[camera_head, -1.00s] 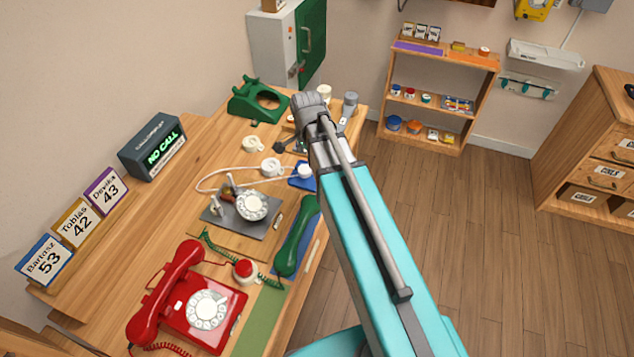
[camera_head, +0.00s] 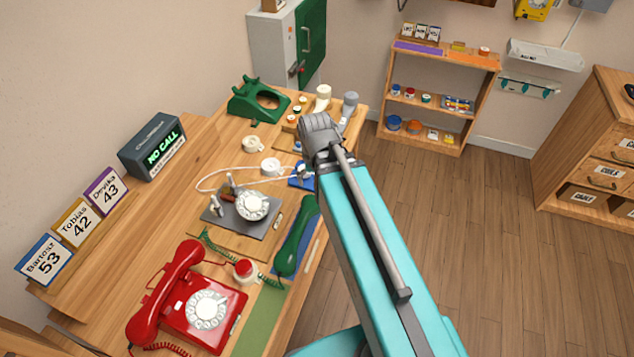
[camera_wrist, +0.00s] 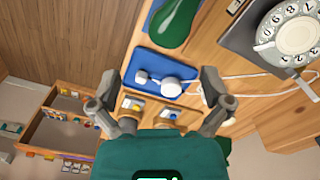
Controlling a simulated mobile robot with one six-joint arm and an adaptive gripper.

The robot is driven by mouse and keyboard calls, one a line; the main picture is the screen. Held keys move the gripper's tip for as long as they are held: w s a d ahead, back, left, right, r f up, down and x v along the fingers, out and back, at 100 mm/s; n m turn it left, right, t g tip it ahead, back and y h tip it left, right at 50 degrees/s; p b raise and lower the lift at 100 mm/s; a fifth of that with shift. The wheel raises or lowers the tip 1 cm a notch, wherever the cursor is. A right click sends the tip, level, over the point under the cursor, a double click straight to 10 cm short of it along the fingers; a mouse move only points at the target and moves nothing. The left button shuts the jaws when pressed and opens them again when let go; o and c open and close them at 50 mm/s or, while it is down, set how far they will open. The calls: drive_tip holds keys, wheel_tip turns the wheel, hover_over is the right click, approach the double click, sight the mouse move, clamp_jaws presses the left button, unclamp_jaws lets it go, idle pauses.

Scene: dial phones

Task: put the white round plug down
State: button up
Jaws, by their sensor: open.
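The white round plug (camera_wrist: 171,88) lies on a blue mat (camera_wrist: 150,61) in the wrist view, with a smaller white end piece to its left. A white cable runs off to its right. My gripper (camera_wrist: 159,82) is open, with one finger on each side of the plug and gaps between. In the head view my gripper is over the blue mat (camera_head: 297,184); my arm hides most of the fingers and part of the mat there.
A green handset (camera_head: 297,237) lies close in front of the mat. An opened dial unit (camera_head: 250,206) and a white cup-like part (camera_head: 271,166) are to the left. A red telephone (camera_head: 189,304) stands at the near end. A green phone shell (camera_head: 257,101) stands at the back.

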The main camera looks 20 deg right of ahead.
drive_tip(key=shift+s+n, duration=0.55)
drive_tip(key=shift+n, duration=0.25)
